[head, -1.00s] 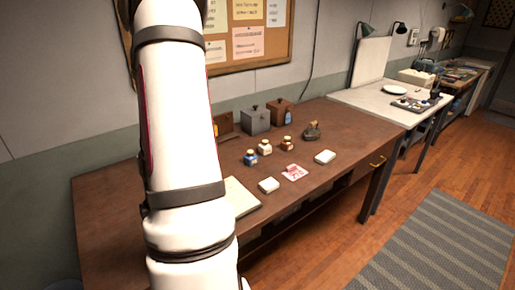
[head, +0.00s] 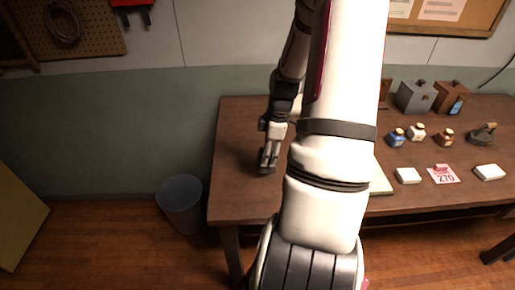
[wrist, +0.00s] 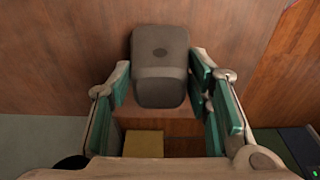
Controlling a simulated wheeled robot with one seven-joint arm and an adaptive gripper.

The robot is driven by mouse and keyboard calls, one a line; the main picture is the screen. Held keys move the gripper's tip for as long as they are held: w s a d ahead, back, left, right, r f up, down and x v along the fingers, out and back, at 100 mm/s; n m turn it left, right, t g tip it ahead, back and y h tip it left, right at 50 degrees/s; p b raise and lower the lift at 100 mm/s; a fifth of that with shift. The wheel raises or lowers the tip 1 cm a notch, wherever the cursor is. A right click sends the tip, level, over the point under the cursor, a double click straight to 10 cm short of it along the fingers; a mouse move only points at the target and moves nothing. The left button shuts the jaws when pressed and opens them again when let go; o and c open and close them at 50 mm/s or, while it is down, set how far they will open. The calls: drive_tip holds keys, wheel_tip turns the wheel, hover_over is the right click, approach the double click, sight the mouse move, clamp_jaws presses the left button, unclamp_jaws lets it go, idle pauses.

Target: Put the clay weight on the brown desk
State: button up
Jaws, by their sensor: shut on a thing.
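The clay weight (wrist: 160,60) looks like a smooth grey-brown block with rounded edges and a small dark dimple. In the wrist view it sits between the fingertips of my gripper (wrist: 160,82), which is shut on it. In the head view my gripper (head: 266,158) points down over the left end of the brown desk (head: 235,150). The weight shows there only as a small dark shape at the fingertips. I cannot tell whether it touches the desk top. My arm hides part of the desk's middle.
Ink bottles (head: 416,132), a grey box (head: 416,96), a brown box (head: 450,97), a dark iron-like object (head: 482,134), white blocks (head: 408,175) and a 270 card (head: 444,175) occupy the desk's right. A bin (head: 181,203) stands left of the desk. The desk's left end looks mostly bare.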

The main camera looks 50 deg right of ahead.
drive_tip(key=shift+w+d+f, duration=0.45)
drive_tip(key=shift+w+f, duration=0.25)
drive_tip(key=shift+w, duration=0.4)
drive_tip(key=shift+w+d+f, duration=0.4)
drive_tip(key=shift+w+f, duration=0.25)
drive_tip(key=shift+w, duration=0.45)
drive_tip(key=shift+w+d+f, duration=0.45)
drive_tip(key=shift+w+f, duration=0.25)
drive_tip(key=shift+w, duration=0.4)
drive_tip(key=o, duration=1.4)
drive_tip(key=shift+f, duration=0.15)
